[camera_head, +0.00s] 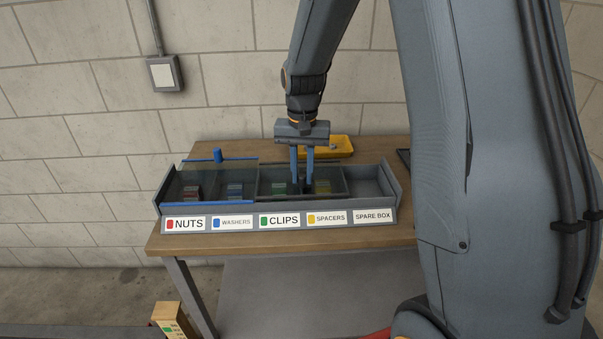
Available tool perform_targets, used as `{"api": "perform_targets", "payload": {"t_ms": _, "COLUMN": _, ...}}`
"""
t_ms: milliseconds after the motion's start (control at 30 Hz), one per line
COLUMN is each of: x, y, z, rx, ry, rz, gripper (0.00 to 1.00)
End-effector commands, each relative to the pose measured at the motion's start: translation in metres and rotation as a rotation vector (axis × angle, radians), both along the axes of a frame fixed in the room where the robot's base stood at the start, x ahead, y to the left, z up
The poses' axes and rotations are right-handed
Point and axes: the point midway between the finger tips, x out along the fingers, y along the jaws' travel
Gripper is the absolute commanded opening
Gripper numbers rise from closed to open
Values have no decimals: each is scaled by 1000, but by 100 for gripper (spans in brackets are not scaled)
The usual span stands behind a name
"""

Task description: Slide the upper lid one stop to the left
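A long grey box on the bench has compartments with front labels for nuts, washers, clips, spacers and a spare box. A clear lid with blue edges (208,204) covers the nuts and washers compartments; its blue knob (217,155) stands at the back. A clear lid with a dark frame (259,181) lies over clips and spacers. I cannot tell which lid is higher. My gripper (302,183) points down over the dark-framed lid, near the clips and spacers divide. Its two blue fingers stand slightly apart around a small dark part, perhaps a knob; contact is unclear.
The spare compartment (370,186) at the right end is uncovered and looks empty. A yellow tray (340,146) lies behind the box. The wooden bench top (190,240) is bare in front. The block wall stands behind. My arm hides the bench's right side.

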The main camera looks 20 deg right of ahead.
Motion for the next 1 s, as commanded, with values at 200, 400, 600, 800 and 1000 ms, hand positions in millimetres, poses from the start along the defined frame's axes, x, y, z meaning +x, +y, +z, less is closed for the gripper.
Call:
{"api": "perform_targets", "payload": {"t_ms": 200, "x": 1, "y": 1, "z": 1, "rx": 0, "ry": -3, "rz": 3, "gripper": 39}}
{"api": "perform_targets", "payload": {"t_ms": 400, "x": 1, "y": 1, "z": 1, "rx": 0, "ry": -2, "rz": 3, "gripper": 39}}
{"api": "perform_targets", "payload": {"t_ms": 600, "x": 2, "y": 1, "z": 17, "rx": -1, "ry": -6, "rz": 3, "gripper": 39}}
{"api": "perform_targets", "payload": {"t_ms": 800, "x": 2, "y": 1, "z": 50, "rx": 0, "ry": -8, "rz": 3, "gripper": 39}}
{"api": "perform_targets", "payload": {"t_ms": 1000, "x": 2, "y": 1, "z": 73, "rx": 0, "ry": -4, "rz": 3, "gripper": 39}}
